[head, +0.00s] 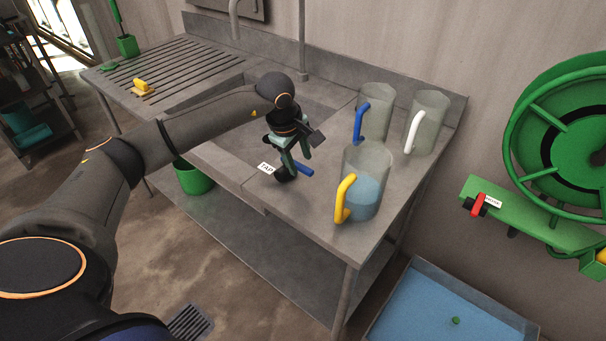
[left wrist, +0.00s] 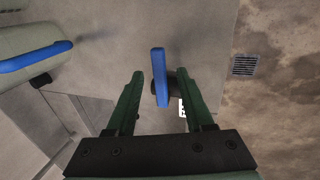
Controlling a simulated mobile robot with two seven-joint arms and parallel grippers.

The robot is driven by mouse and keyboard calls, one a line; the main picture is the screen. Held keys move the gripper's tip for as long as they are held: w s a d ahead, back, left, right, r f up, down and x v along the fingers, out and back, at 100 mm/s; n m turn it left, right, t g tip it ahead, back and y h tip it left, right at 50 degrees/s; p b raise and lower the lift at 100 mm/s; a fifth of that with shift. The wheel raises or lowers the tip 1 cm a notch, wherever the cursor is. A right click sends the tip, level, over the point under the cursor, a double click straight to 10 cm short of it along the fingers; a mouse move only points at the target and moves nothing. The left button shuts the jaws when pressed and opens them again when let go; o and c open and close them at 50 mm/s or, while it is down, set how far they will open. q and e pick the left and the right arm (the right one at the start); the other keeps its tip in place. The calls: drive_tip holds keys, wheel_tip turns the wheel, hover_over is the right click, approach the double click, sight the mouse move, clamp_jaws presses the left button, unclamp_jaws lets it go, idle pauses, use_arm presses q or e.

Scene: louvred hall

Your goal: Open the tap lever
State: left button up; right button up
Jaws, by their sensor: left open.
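The tap lever (head: 303,169) is a short blue bar on a dark round base at the counter's front edge, beside a white label reading TAP (head: 266,168). In the left wrist view the lever (left wrist: 159,77) points along the fingers, and its dark base (left wrist: 174,88) shows behind it. My left gripper (head: 294,160) is open above the tap and partly hides it in the head view. In the left wrist view the open left gripper (left wrist: 161,80) has a finger on each side of the lever, with visible gaps. My right gripper is out of view.
Jugs with blue (head: 377,105), white (head: 428,118) and yellow (head: 368,180) handles stand right of the gripper. The yellow-handled one holds water. A green hose reel (head: 525,130) with a red lever (head: 478,204) is at right. A green bucket (head: 194,180) is below.

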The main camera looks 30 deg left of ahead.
sight(302, 167)
use_arm(q)
drive_tip(key=shift+b+x, duration=0.55)
drive_tip(key=shift+x, duration=0.7)
drive_tip(key=shift+r, duration=0.15)
drive_tip(key=shift+b+x, duration=0.6)
drive_tip(key=shift+x, duration=0.3)
drive_tip(key=shift+c, duration=0.3)
clamp_jaws()
